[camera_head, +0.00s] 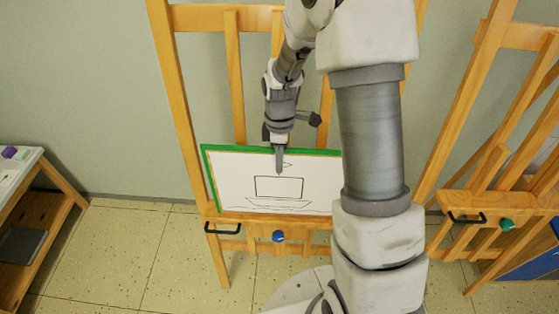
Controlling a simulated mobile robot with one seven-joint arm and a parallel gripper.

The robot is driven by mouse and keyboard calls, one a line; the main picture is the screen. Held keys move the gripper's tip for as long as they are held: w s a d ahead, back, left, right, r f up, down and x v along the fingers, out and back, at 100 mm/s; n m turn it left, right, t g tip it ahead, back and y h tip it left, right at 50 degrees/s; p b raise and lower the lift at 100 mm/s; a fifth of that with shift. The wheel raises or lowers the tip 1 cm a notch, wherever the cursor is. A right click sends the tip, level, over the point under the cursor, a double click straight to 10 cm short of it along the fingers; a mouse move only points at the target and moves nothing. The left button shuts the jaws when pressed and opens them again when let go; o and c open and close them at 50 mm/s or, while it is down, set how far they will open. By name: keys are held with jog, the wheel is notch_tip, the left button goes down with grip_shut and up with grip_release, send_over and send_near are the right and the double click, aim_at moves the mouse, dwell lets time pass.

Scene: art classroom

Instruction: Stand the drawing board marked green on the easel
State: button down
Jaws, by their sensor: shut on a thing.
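I cannot tell if that edge rests on the ledge. My gripper (279,165) points down at the board's top edge and is shut on it. My arm hides the board's right side and part of the easel.
A second wooden easel (470,95) stands at the right, with a green knob (507,224) and a blue board (530,264) low beside it. A table (22,170) with a purple item (9,152) is at the left. The tiled floor (130,250) between table and easel is clear.

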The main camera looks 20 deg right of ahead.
dwell(0.3)
jog(key=shift+c, duration=2.4)
grip_release()
jog(key=shift+r, duration=0.15)
notch_tip(320, 180, up, 7)
jog(key=w+p, duration=0.1)
jog(key=p, duration=0.4)
jog(key=shift+d, duration=0.2)
jog(key=shift+w+r, duration=0.1)
